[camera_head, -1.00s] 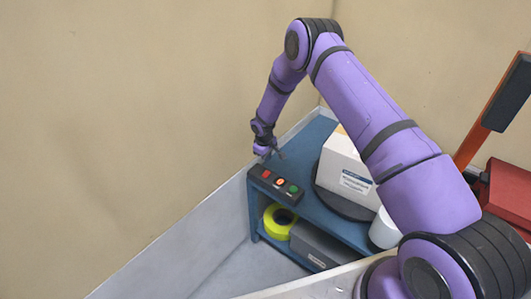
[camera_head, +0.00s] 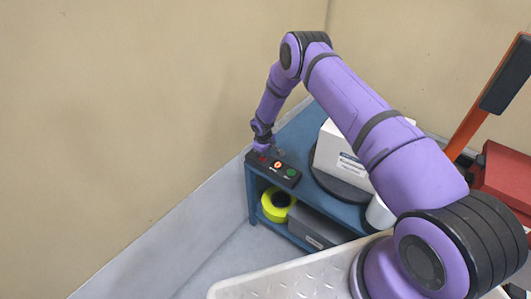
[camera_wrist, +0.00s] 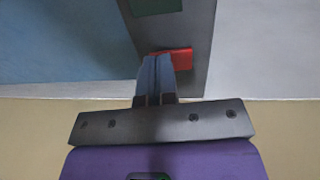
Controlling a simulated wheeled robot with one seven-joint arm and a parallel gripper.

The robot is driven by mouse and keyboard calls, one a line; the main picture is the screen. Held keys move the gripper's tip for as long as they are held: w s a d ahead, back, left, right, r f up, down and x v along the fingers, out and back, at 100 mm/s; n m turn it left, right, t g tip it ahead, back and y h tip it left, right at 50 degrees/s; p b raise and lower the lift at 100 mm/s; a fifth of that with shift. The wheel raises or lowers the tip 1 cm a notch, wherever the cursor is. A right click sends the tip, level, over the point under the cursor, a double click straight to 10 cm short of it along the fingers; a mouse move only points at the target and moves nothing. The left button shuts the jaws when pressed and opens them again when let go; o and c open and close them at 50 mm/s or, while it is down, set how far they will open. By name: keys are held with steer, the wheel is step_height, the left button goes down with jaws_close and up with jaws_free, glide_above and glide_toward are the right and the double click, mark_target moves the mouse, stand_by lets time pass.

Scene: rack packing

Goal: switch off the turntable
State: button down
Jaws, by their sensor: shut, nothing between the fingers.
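The black control panel (camera_head: 283,177) stands on the near left corner of the blue bench. It has a red button (camera_head: 263,159) at the left, a lit orange-red spot (camera_head: 277,165) in the middle and a green button (camera_head: 291,173) at the right. The turntable (camera_head: 335,186) is a dark disc under a white box (camera_head: 338,155). My gripper (camera_head: 266,150) is shut and empty at the panel's left end. In the wrist view its fingertips (camera_wrist: 156,57) overlap the red button (camera_wrist: 181,59), partly hiding it; I cannot tell whether they touch. A green patch (camera_wrist: 155,5) shows beyond.
The blue bench (camera_head: 299,137) stands near the beige wall. Its lower shelf holds a yellow roll (camera_head: 276,204) and a grey box (camera_head: 318,228). A white cylinder (camera_head: 379,214) stands right of the turntable. A red object (camera_head: 503,180) is at the far right.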

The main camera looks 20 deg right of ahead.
steer(key=shift+f, duration=0.2)
steer(key=shift+s, duration=0.1)
steer(key=shift+s+a+r, duration=0.2)
steer(key=shift+s+a, duration=0.15)
steer(key=shift+a, duration=0.25)
step_height(320, 180, up, 14)
steer(key=s+a, duration=0.1)
steer(key=shift+a, duration=0.15)
stand_by(0.5)
stand_by(0.4)
